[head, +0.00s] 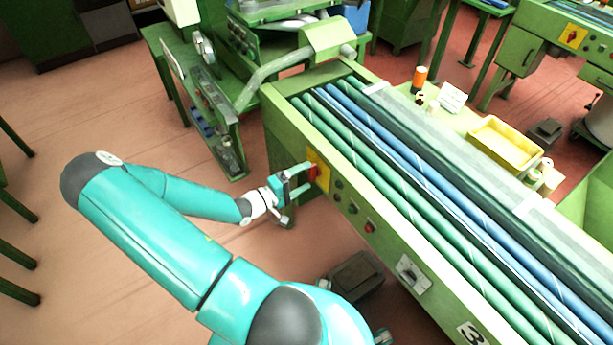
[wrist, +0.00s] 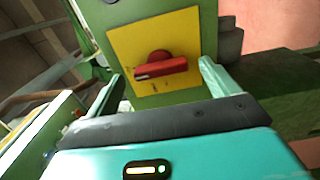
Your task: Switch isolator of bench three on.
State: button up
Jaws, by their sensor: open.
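The isolator is a red rotary handle (wrist: 161,68) on a yellow plate (wrist: 125,45). In the wrist view the handle lies close to level across the plate, between my fingers. In the head view the handle (head: 313,172) and plate (head: 322,161) sit on the green side of the bench marked 3 (head: 471,334), near its far end. My gripper (head: 301,180) is open in front of the handle, and its fingers (wrist: 161,82) stand on either side of it. I cannot tell whether the fingers touch the handle.
Round buttons, one of them red (head: 369,227), and a grey socket plate (head: 411,272) lie along the same bench side. Green and blue rods (head: 400,165) fill the bench top. A yellow tray (head: 505,143) stands beyond. A dark pedal box (head: 356,275) is on the floor below.

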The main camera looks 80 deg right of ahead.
jog(key=v, duration=1.2)
jog(key=w+a+r+n+t+y, duration=0.1)
jog(key=w+a+r+t+y, duration=0.45)
jog(key=a, duration=0.45)
jog(key=w+a+r+n+t+y, duration=0.1)
jog(key=w+a+r+t+y, duration=0.25)
jog(key=w+a+r, duration=0.45)
jog(key=s+a+r+n+t+y, duration=0.2)
jog(key=a+r+n+t, duration=0.1)
jog(key=a+r, duration=0.6)
jog(key=s+a+r+n+t+y, duration=0.2)
jog(key=a+r+t, duration=0.3)
jog(key=a+r, duration=0.4)
jog(key=shift+r+n+y, duration=0.3)
jog(key=shift+r+n, duration=0.15)
jog(key=shift+n, duration=0.25)
